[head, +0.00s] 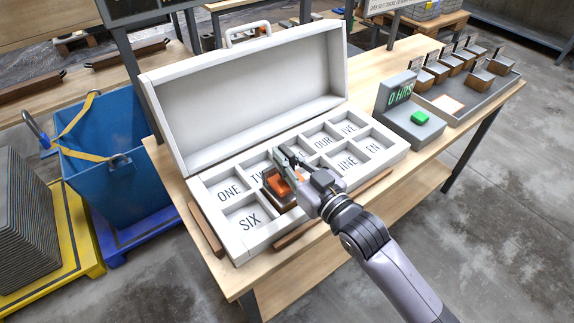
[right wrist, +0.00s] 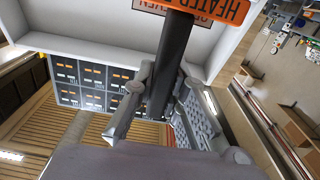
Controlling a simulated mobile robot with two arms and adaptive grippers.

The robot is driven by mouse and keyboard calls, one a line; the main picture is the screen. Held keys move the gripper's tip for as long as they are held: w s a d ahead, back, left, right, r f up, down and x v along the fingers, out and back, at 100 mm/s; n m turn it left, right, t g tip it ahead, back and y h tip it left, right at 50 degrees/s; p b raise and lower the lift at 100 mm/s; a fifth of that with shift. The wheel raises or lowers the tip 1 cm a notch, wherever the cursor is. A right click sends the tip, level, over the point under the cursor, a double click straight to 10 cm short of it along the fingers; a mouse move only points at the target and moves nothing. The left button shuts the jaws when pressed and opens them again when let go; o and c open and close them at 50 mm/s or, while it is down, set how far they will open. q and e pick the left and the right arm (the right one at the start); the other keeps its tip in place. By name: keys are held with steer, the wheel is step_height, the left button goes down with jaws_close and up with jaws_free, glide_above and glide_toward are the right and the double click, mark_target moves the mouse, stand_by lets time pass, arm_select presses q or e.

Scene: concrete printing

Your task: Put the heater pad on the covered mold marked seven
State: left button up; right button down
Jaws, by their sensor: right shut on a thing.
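My right gripper (head: 289,160) is shut on the dark handle of the orange heater pad (head: 279,184). The pad is at the compartment just right of the one marked SIX (head: 249,222). A brown-edged block shows around and below the pad; the mold's number is hidden. In the right wrist view the fingers (right wrist: 166,75) close on the dark upright handle, and the orange pad (right wrist: 212,12) shows upside-down HEATER lettering. I cannot tell whether the pad touches what is below. My left gripper is out of view.
The white case (head: 190,165) has its lid open behind labelled compartments. A timer box with a green button (head: 420,117) stands right of it, then a grey tray (head: 498,100) with several small molds. A blue bin (head: 100,190) stands left of the table.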

steer(key=shift+f, duration=0.9)
steer(key=c, duration=2.1)
jaws_free()
steer(key=shift+f, duration=0.3)
steer(key=o, duration=0.5)
steer(key=shift+r, duration=0.1)
steer(key=b+v, duration=0.1)
steer(key=v, duration=1.1)
steer(key=shift+b, duration=0.3)
